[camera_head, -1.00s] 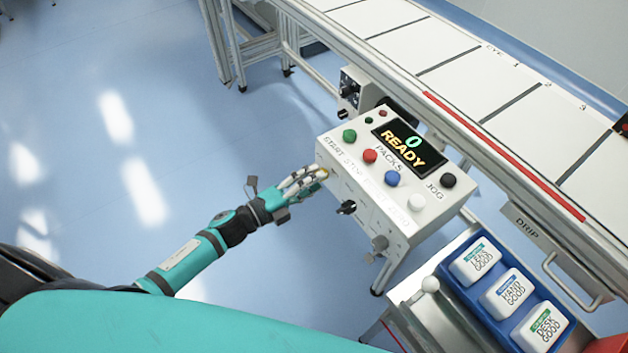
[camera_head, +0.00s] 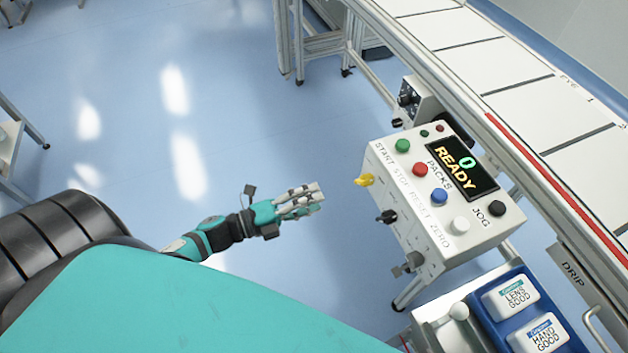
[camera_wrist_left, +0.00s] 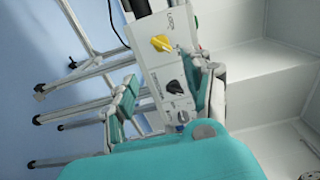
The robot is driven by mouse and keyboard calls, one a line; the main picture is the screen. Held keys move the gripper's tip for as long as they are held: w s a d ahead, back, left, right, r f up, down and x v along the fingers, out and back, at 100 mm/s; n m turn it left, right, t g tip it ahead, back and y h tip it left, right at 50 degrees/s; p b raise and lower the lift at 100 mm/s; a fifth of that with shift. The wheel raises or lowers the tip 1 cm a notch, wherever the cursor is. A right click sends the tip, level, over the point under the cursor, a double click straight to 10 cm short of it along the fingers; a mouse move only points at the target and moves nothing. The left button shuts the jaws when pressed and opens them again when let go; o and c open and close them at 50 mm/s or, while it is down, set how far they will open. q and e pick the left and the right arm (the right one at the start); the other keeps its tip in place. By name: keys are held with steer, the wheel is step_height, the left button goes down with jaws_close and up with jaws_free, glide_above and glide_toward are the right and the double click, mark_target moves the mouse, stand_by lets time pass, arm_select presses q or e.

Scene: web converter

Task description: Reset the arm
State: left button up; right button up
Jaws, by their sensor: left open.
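My left gripper (camera_head: 318,197) is in the middle of the head view, over the blue floor, its fingers pointing right. It is open and empty, apart from the white control box (camera_head: 385,215) to its right. The box has green, red, blue, white and black buttons on top and a display reading "0 READY PACKS". A yellow knob (camera_head: 365,180) and a black knob (camera_head: 386,216) sit on its side. In the left wrist view, the open fingers (camera_wrist_left: 165,95) frame the box, with the yellow knob (camera_wrist_left: 162,43) and black knob (camera_wrist_left: 174,87) visible. My right gripper is not in view.
A conveyor (camera_head: 560,110) with white panels and a red strip runs along the right. A blue tray (camera_head: 558,300) with labelled white packs stands at the lower right. A metal frame (camera_head: 298,45) stands at the back. The floor (camera_head: 200,120) left of the box is clear.

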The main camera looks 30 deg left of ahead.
arm_select(q)
steer(key=s+a+f+n+g+y+p, duration=0.1)
steer(key=s+a+f+n+y, duration=0.15)
steer(key=f+n, duration=0.4)
steer(key=s+a+f+n+g+y+p, duration=0.1)
steer(key=s+a+f+n+g+y, duration=0.2)
steer(key=f, duration=0.7)
steer(key=s+a+f+n+y+p, duration=0.15)
steer(key=f+n+y, duration=0.3)
steer(key=f, duration=0.45)
steer(key=s+d+f+n+g, duration=0.2)
steer(key=s+f+n+g, duration=0.1)
steer(key=s, duration=0.5)
steer(key=s+d+f+n+g, duration=0.1)
steer(key=s+f+n+g, duration=0.2)
steer(key=s+f, duration=0.3)
steer(key=s+d+f+n+g+y, duration=0.1)
steer(key=s+f, duration=0.4)
steer(key=s, duration=0.6)
steer(key=shift+s+d+n+g+p, duration=0.35)
steer(key=shift+d+n+g, duration=0.45)
steer(key=shift+n+g, duration=0.35)
